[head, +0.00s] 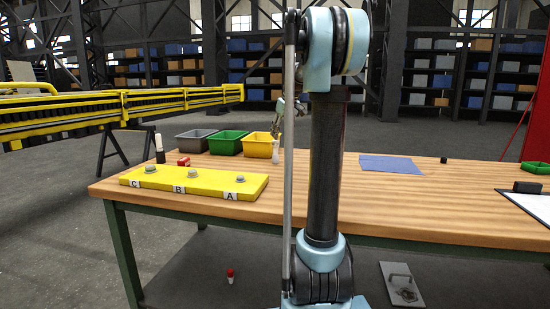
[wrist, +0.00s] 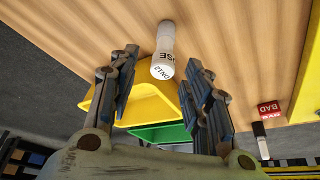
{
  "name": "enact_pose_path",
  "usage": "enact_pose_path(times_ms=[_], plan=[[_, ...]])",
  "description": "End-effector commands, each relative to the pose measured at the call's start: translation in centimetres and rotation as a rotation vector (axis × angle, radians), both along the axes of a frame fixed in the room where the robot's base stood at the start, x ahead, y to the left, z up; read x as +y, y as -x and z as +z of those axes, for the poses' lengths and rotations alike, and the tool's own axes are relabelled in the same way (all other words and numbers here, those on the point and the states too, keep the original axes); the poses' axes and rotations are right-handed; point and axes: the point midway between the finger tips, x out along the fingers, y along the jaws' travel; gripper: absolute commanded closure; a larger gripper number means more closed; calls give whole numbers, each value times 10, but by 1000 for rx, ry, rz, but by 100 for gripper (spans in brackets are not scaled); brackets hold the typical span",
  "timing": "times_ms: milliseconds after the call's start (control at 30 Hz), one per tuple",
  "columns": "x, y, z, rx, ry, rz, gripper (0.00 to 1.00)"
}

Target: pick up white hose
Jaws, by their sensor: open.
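The white hose (wrist: 163,52) is a short white piece with dark lettering, at the top middle of the wrist view, by the wooden table top. In the head view the white hose (head: 276,153) stands near the front of the yellow bin, beside my arm. My gripper (wrist: 160,72) is open and empty, its two fingers spread to either side of the hose's near end in the picture. I cannot tell how far apart in depth they are. In the head view my gripper (head: 280,116) hangs above the hose, partly hidden by my arm.
Yellow (head: 258,146), green (head: 227,143) and grey (head: 196,141) bins stand in a row along the table's back edge. The table's middle right is mostly clear.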

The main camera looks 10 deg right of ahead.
Motion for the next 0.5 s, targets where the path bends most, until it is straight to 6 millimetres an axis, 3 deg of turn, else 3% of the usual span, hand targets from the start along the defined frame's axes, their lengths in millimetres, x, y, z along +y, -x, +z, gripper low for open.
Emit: enact_pose_path(times_ms=[200,500], plan=[[6,-13,-34,0,0,0,55],[10,-20,-54,0,0,0,55]])
